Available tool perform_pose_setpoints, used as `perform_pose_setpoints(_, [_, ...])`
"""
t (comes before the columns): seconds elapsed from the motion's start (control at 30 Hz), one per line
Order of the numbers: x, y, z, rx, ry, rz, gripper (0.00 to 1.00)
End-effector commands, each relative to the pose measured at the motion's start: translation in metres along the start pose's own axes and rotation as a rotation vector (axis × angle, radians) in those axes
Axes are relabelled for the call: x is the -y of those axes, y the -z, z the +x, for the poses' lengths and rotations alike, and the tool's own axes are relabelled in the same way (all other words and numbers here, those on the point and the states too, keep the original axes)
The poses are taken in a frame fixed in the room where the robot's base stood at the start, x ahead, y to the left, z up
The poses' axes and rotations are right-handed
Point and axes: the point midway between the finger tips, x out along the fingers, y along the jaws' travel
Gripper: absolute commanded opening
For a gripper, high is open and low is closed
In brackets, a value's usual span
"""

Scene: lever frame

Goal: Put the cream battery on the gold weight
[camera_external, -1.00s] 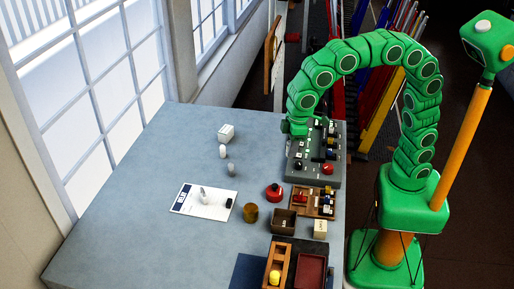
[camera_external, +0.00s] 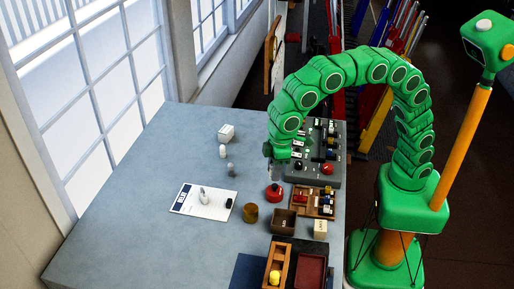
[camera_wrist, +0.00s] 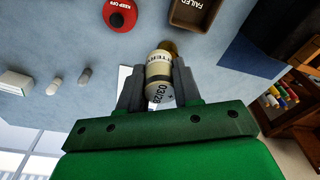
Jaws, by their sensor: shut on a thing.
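My gripper (camera_wrist: 159,82) is shut on the cream battery (camera_wrist: 158,72), which sits between its two grey fingers in the wrist view, with dark print on its side. In the external view my gripper (camera_external: 274,170) hangs above the table, left of the grey switch panel; the battery is too small to make out there. The gold weight (camera_external: 250,213), a short cylinder, stands on the table below and left of my gripper, apart from it. In the wrist view, part of the gold weight (camera_wrist: 168,46) shows behind the battery's far end, mostly hidden.
A red button (camera_external: 275,192) marked KEEP OFF stands between my gripper and the weight. A brown FAILED tray (camera_external: 283,222) is right of the weight. A paper sheet (camera_external: 190,206) with small items lies left. The grey panel (camera_external: 325,172) is on the right.

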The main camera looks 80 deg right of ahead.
Motion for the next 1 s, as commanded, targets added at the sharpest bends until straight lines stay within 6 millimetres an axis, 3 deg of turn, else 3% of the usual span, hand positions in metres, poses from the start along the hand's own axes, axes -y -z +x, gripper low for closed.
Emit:
perform_pose_setpoints(0.27, [0.003,0.028,0.018,0.002,-0.001,-0.001,0.00])
perform_pose_setpoints(0.6, [0.006,0.055,0.060,0.002,0.000,-0.001,0.00])
perform_pose_setpoints(1.0, [0.007,0.067,0.079,0.002,0.000,0.000,0.00])
